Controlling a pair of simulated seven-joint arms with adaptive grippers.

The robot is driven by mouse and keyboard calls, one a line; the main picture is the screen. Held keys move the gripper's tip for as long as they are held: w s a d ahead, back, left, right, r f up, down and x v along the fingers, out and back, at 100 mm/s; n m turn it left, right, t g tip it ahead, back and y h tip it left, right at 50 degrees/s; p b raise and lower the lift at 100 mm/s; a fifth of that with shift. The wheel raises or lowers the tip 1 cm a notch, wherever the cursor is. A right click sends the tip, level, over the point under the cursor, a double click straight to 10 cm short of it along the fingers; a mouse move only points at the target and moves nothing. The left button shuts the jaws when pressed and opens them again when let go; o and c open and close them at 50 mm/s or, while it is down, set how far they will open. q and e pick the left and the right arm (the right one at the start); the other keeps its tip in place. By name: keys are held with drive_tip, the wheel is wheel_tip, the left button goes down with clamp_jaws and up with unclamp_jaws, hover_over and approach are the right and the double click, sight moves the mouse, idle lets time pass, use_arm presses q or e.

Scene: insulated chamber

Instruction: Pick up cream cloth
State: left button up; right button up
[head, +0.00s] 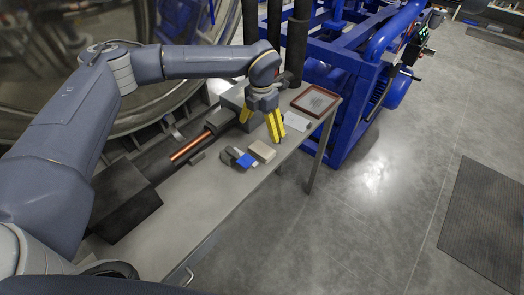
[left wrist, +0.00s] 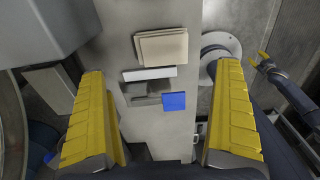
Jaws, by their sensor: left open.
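The cream cloth (head: 262,151) is a flat folded pad lying on the grey workbench (head: 190,215) near its right edge. It also shows in the left wrist view (left wrist: 162,46), at the top centre. My left gripper (head: 275,128) is open and empty, its yellow fingers pointing down, just behind the cloth in the head view. In the left wrist view its fingers (left wrist: 162,90) stand wide apart, with the cloth beyond them. My right gripper (left wrist: 265,62) shows small at the right of the left wrist view; its jaws are too small to judge.
Blue and grey pieces (head: 243,160) lie close beside the cloth. A white item (head: 297,120) and a brown-framed tray (head: 314,101) lie farther back. A copper-coloured rod (head: 190,146) runs along the bench. A blue metal frame (head: 345,130) stands behind; floor at right is open.

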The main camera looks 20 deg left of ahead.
sight(262, 148)
use_arm(q)
drive_tip(key=shift+s+d+f, duration=0.1)
drive_tip(key=shift+f, duration=4.9)
drive_tip(key=shift+c, duration=0.2)
drive_tip(key=c, duration=1)
